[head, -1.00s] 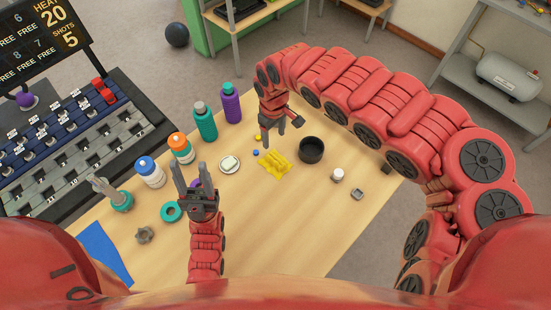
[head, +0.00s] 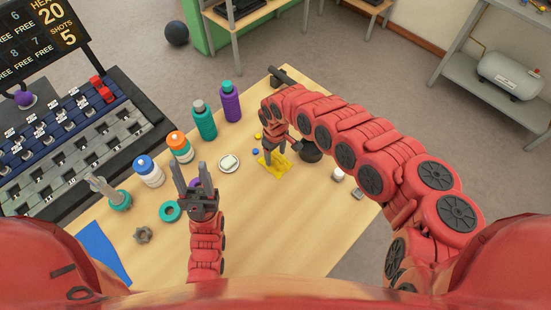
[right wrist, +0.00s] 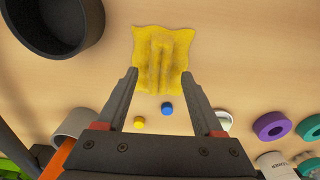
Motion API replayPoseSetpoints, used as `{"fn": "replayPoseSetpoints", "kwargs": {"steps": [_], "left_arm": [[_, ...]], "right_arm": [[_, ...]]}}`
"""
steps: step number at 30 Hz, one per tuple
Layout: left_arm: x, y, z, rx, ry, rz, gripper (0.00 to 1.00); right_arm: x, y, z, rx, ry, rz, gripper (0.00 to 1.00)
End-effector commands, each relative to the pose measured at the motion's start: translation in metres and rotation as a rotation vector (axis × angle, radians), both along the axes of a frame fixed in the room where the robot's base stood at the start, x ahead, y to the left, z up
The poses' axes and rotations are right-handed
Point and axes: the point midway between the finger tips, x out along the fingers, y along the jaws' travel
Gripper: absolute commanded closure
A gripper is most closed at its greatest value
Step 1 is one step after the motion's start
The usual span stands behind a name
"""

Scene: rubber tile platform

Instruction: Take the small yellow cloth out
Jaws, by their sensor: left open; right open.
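The small yellow cloth (head: 275,167) lies crumpled on the wooden table, near its middle. It also shows in the right wrist view (right wrist: 162,58), with raised folds along its middle. My right gripper (head: 273,166) is open just above the cloth in the head view. In the right wrist view its two fingertips (right wrist: 159,72) stand apart on either side of the cloth's near part, with nothing between them but cloth and table; I cannot tell whether they touch it. My left gripper (head: 189,172) is open and empty, pointing up over the table's left part.
A black bowl (right wrist: 52,22) stands beside the cloth. A blue cap (right wrist: 167,109) and a yellow cap (right wrist: 139,122) lie close by. A white dish (head: 229,163), several bottles and a teal ring (head: 171,211) stand to the left. The table's front middle is clear.

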Motion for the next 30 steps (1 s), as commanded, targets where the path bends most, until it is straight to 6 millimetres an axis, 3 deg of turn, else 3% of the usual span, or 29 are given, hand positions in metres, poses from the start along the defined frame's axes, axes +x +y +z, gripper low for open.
{"fn": "replayPoseSetpoints", "kwargs": {"steps": [4, 12, 23, 30], "left_arm": [[0.0, 0.0, 0.0025, 0.0, 0.0, 0.0, 0.5], [0.0001, 0.0, 0.0021, 0.0, 0.0, 0.0, 0.5], [0.0, 0.0, 0.0022, 0.0, 0.0, 0.0, 0.5], [0.0001, 0.0, 0.0021, 0.0, 0.0, 0.0, 0.5]], "right_arm": [[-0.0011, -0.0001, -0.0113, -0.001, 0.001, 0.0, 0.31], [0.0, -0.0012, -0.0132, -0.004, -0.001, 0.0, 0.33], [-0.0001, -0.0012, -0.0131, -0.002, -0.001, -0.001, 0.98], [0.0, -0.0011, -0.013, -0.002, -0.001, -0.001, 1.0]]}}
